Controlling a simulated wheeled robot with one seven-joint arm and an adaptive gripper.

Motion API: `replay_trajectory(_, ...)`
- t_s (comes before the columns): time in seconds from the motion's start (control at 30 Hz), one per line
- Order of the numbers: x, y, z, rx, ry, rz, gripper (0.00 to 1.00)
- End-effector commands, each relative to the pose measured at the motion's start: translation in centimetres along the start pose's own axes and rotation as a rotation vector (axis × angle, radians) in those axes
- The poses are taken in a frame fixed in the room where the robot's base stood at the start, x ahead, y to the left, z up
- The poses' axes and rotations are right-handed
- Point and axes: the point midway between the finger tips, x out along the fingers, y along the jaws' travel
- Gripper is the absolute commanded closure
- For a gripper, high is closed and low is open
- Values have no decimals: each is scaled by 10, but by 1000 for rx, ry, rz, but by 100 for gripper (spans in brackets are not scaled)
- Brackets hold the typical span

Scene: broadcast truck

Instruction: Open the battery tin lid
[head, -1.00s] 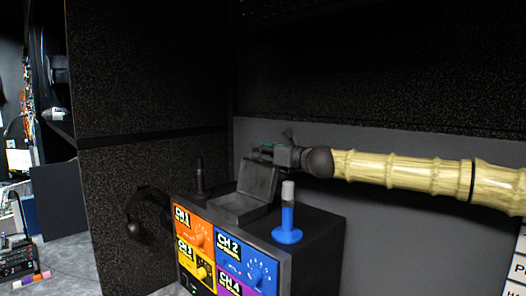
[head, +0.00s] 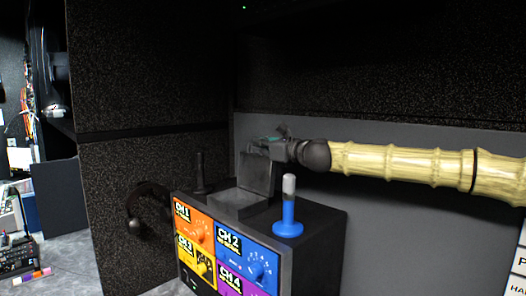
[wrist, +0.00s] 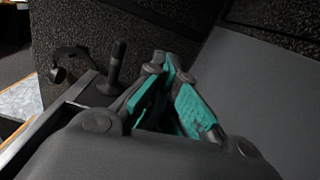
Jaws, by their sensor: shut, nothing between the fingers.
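The battery tin (head: 236,203) is a dark grey box on top of the channel-labelled unit. Its lid (head: 257,174) stands up, close to upright, at the back of the tin. My gripper (head: 262,143) is at the lid's top edge, reaching in from the right; I cannot tell whether it touches the lid. In the wrist view my gripper's teal-padded fingers (wrist: 170,68) are closed together with nothing between them. The tin cannot be made out in the wrist view.
A blue stick with a grey top (head: 289,208) stands right of the tin on the unit (head: 318,225). A dark microphone-like post (head: 199,174) stands left of it. Headphones (head: 139,212) hang at the unit's left. A grey wall panel (head: 400,230) is behind.

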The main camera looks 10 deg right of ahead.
Motion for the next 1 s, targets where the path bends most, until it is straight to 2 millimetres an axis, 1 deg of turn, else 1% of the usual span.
replay_trajectory(0.13,0,8,2,-56,-2,-1,100)
replay_trajectory(0.47,0,9,4,-65,-1,-1,100)
replay_trajectory(0.5,0,9,4,-65,-1,-1,96)
replay_trajectory(0.57,0,9,4,-64,-1,-1,85)
replay_trajectory(0.63,0,9,4,-65,-2,-1,73)
replay_trajectory(0.67,0,9,5,-65,-2,-1,70)
replay_trajectory(1.0,0,9,10,-67,-8,-1,70)
